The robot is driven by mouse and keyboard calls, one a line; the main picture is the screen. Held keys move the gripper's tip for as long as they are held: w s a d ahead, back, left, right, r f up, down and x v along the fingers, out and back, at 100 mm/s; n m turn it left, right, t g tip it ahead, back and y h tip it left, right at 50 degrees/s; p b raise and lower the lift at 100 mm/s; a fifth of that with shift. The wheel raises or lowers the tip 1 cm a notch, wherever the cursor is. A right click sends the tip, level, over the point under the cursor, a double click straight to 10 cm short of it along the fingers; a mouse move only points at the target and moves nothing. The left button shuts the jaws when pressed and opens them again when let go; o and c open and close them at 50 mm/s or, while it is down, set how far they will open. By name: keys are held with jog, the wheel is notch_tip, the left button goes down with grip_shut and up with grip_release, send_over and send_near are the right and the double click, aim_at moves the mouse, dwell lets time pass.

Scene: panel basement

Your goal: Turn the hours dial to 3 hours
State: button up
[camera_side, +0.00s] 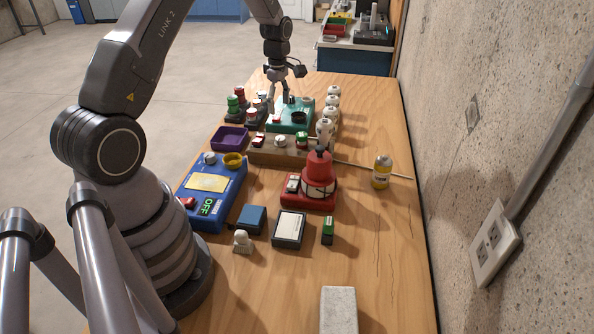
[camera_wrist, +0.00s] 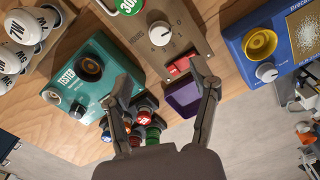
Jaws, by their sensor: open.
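The hours dial (camera_wrist: 160,33) is a round white knob on a brown panel (camera_wrist: 200,45) in the wrist view, with lettering beside it. Its pointer setting is too small to read with certainty. A red rocker switch (camera_wrist: 182,66) sits below the dial on the same panel, and a green button (camera_wrist: 130,5) sits above. In the side view the dial (camera_side: 281,141) is in the middle of the panel (camera_side: 285,157). My gripper (camera_side: 278,103) is open and empty, above and behind the panel. In the wrist view its fingers (camera_wrist: 163,78) are spread, apart from the dial.
A teal tester box (camera_wrist: 88,108) stands beside the panel. A red-topped object (camera_side: 318,166) stands close in front of the panel.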

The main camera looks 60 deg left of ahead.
aim_at(280, 138)
notch_tip(280, 138, down, 11)
jog(key=shift+r, duration=0.15)
grip_shut()
dwell(0.5)
